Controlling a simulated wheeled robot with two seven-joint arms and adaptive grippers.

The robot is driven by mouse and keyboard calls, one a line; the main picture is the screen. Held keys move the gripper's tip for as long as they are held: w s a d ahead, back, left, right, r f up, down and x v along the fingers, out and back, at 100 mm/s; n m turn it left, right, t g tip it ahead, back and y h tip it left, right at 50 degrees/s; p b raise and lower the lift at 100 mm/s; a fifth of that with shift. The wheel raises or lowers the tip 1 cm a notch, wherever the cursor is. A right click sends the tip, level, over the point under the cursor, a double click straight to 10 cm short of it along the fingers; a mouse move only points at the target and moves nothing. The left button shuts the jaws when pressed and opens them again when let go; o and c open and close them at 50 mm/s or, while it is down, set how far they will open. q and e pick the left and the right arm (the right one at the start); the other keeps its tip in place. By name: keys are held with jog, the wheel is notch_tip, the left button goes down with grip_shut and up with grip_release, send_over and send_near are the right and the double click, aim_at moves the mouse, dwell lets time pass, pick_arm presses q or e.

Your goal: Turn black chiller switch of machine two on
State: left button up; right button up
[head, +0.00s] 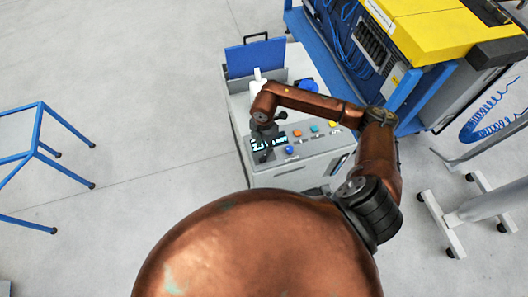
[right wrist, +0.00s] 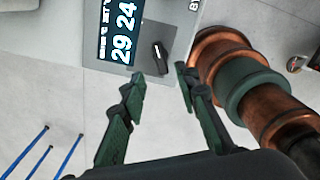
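The grey-white machine (head: 318,168) stands in the middle of the head view, with a control panel on top. A lit display reading 29 and 24 shows in the right wrist view (right wrist: 118,30). Beside it, on a grey plate, is a black elongated switch (right wrist: 160,57), slightly tilted in the picture. My right gripper (right wrist: 161,80) is open and empty, its dark green fingertips spread to either side below the switch, apart from it. In the head view my right gripper (head: 269,135) is over the display end of the panel and hides the switch. My left gripper is not in view.
Blue, orange, teal and yellow buttons (head: 314,128) line the panel. A blue lid (head: 256,57) stands up behind. A yellow and blue machine (head: 428,35) is at upper right, a blue frame (head: 60,130) at left. Floor between is free.

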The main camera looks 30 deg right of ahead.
notch_tip(320, 180, up, 4)
jog(key=shift+f, duration=0.25)
dwell(0.4)
